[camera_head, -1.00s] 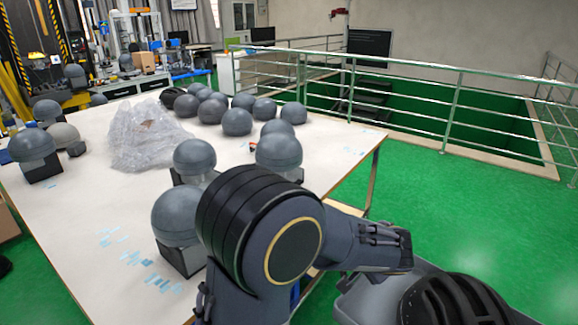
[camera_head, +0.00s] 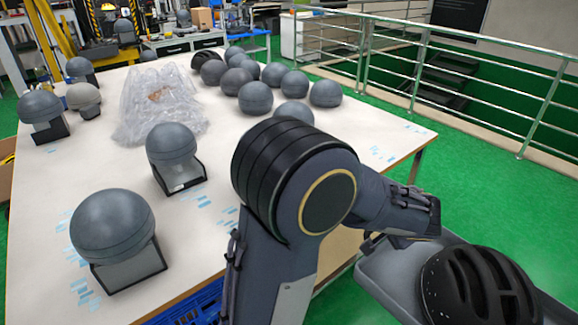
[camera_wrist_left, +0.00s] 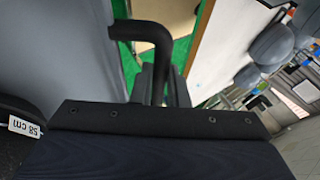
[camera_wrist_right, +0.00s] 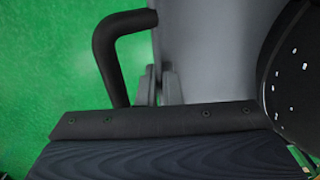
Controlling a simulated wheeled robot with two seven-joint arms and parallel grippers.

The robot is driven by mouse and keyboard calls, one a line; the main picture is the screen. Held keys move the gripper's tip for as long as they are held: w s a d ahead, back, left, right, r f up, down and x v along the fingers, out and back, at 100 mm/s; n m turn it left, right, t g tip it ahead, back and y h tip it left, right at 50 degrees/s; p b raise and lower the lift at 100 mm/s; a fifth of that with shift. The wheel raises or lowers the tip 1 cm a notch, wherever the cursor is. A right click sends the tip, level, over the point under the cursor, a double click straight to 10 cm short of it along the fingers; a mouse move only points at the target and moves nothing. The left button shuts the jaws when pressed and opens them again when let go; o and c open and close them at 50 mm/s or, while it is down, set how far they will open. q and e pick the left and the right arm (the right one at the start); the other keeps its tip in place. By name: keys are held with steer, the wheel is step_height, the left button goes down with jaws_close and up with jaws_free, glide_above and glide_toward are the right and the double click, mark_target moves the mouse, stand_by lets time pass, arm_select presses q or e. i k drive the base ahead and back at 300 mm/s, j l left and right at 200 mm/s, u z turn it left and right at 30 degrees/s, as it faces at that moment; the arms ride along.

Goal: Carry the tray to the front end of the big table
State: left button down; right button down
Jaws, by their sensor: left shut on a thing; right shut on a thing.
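The grey tray (camera_head: 380,278) shows at the lower right of the head view, beside the right side of the big table (camera_head: 45,185) and apart from its top. A black helmet (camera_head: 482,288) lies in it. In the left wrist view, my left gripper (camera_wrist_left: 166,88) is shut on the tray's black handle (camera_wrist_left: 152,38); the tray wall (camera_wrist_left: 60,45) is at left. In the right wrist view, my right gripper (camera_wrist_right: 160,88) is shut on the other black handle (camera_wrist_right: 108,55). The right gripper is outside the head view. My left arm hides part of the table edge.
Grey headforms on stands (camera_head: 112,226) (camera_head: 172,146) occupy the table's near part. Several round grey headforms (camera_head: 256,98) and a clear plastic bag (camera_head: 158,105) lie farther back. A metal railing (camera_head: 470,80) encloses a pit at right. Green floor (camera_head: 480,200) is clear between.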

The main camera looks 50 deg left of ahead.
mark_target(364, 140)
steer(key=i, duration=1.35)
steer(key=i+u, duration=0.25)
steer(key=i, duration=0.35)
steer(key=i+l+u, duration=0.3)
steer(key=i, duration=0.3)
steer(key=i+j+u, duration=0.15)
steer(key=i+u, duration=0.15)
steer(key=u, duration=0.2)
steer(key=i+u, duration=0.3)
steer(key=u, duration=0.2)
steer(key=i+u, duration=0.3)
steer(key=u, duration=1.2)
steer(key=l, duration=0.05)
